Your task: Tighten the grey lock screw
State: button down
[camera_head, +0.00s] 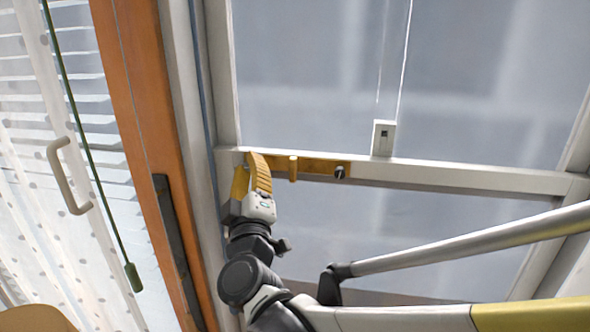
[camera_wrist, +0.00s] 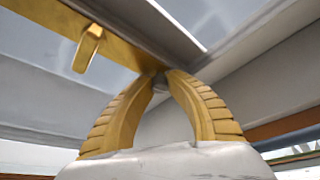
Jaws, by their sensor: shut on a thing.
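The yellow latch plate (camera_head: 318,165) lies along the pale horizontal window rail. A short yellow peg handle (camera_head: 292,168) stands out from its middle; it also shows in the wrist view (camera_wrist: 88,47). My gripper (camera_head: 251,157) is at the plate's left end, with its yellow ribbed fingers pointing up at the rail. In the wrist view my gripper (camera_wrist: 162,77) is closed at the tips around a small grey piece, which looks like the grey lock screw (camera_wrist: 160,83). The fingertips hide most of it, so its turn angle cannot be told.
A dark round knob (camera_head: 340,171) sits at the plate's right end. A small white box (camera_head: 383,138) with a cord stands on the rail. An orange post (camera_head: 150,150), a pale handle (camera_head: 68,176) and a sheer curtain (camera_head: 35,180) are at left.

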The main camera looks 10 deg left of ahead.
jog(key=shift+m+t+h+b, duration=0.3)
jog(key=shift+m+h, duration=0.1)
jog(key=shift+m, duration=0.4)
jog(key=c, duration=1.3)
grip_release()
jog(key=v, duration=1.2)
jog(key=shift+w, duration=0.1)
